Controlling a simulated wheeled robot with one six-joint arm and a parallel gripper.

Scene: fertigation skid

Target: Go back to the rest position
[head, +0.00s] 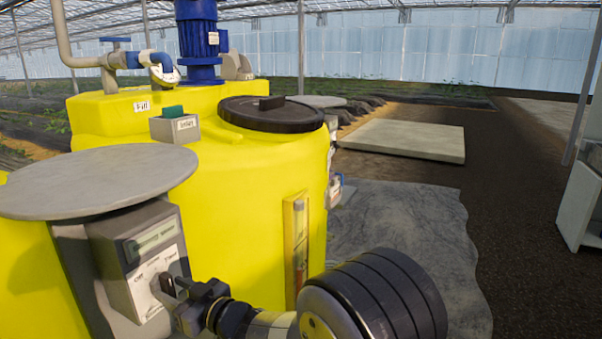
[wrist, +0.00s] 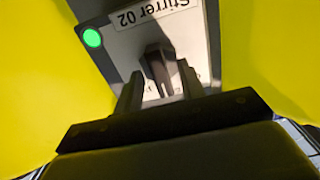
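The grey control box (head: 138,262) is mounted on the yellow tank, below a round grey disc. In the wrist view its panel (wrist: 125,48) carries an upside-down "Stirrer 02" label (wrist: 150,10), a lit green lamp (wrist: 92,38) and a dark rotary knob (wrist: 158,68). My gripper (head: 172,288) is right at the panel in the head view. In the wrist view my gripper (wrist: 160,88) has its two fingers apart, one on each side of the knob. The right finger looks close to the knob; contact cannot be told. The gripper hides the panel's lower part.
The yellow tank (head: 245,190) fills the left, with a black lid (head: 270,118), a blue motor (head: 198,40) and pipes on top. The grey disc (head: 95,180) overhangs the box. A sight tube (head: 298,250) stands on the tank's front. Open floor (head: 500,200) lies right.

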